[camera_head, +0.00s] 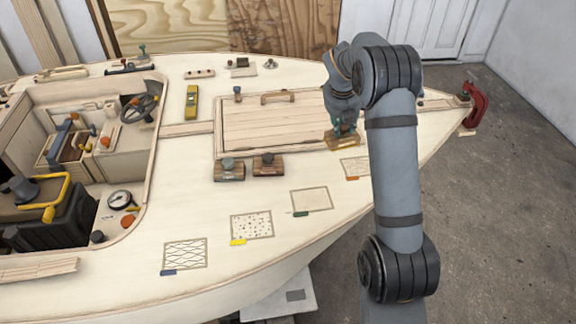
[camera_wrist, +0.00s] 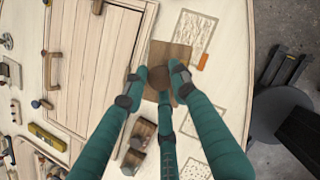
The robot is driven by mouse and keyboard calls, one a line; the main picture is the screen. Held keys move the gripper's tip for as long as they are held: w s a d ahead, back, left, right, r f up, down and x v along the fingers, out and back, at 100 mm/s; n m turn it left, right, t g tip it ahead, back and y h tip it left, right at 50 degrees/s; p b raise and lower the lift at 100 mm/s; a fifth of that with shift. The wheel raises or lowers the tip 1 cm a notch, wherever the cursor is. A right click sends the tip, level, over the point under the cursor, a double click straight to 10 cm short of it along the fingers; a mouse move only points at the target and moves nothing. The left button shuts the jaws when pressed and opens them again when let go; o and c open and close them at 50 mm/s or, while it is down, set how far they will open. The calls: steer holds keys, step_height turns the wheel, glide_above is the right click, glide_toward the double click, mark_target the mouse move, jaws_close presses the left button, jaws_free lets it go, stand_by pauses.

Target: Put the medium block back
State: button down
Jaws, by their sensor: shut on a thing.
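My gripper (camera_head: 344,129) is shut on the knob of a brown wooden block (camera_head: 343,143), at the right end of the hatch. In the wrist view the teal fingers (camera_wrist: 160,80) close around the dark round knob, and the held block (camera_wrist: 169,58) shows beyond them. Whether it touches the deck is unclear. Two similar knobbed blocks, one with a grey-green knob (camera_head: 229,171) and one with a dark brown knob (camera_head: 268,165), stand side by side in front of the hatch. No size marking is readable, so I cannot tell which block is the medium one.
Outlined deck patches carry blue (camera_head: 168,272), yellow (camera_head: 238,242), green (camera_head: 301,214) and orange (camera_head: 352,178) tags. The raised hatch (camera_head: 270,125) lies beside the held block. A yellow level (camera_head: 192,103) lies farther left; the cockpit opens beyond it. A red clamp (camera_head: 474,105) grips the bow.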

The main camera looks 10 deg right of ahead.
steer(key=shift+d+n+y, duration=0.3)
steer(key=shift+d+n, duration=0.2)
steer(key=shift+d+f+n, duration=0.15)
steer(key=shift+d+n, duration=0.25)
steer(key=shift+d, duration=0.05)
steer(key=shift+n+t, duration=0.3)
steer(key=shift+y, duration=0.3)
steer(key=w+a+f, duration=0.1)
steer(key=a+f, duration=0.2)
steer(key=a, duration=0.1)
steer(key=w+a+f, duration=0.1)
steer(key=a+f, duration=0.2)
steer(key=f, duration=0.1)
steer(key=w+a+f, duration=0.1)
steer(key=a+f, duration=0.3)
steer(key=shift+w+a+p, duration=0.25)
steer(key=shift+a+p, duration=0.1)
steer(key=shift+p, duration=0.05)
steer(key=c, duration=1.8)
jaws_free()
steer(key=shift+f, duration=0.15)
steer(key=shift+c, duration=0.2)
steer(key=o, duration=0.4)
steer(key=shift+s, duration=0.1)
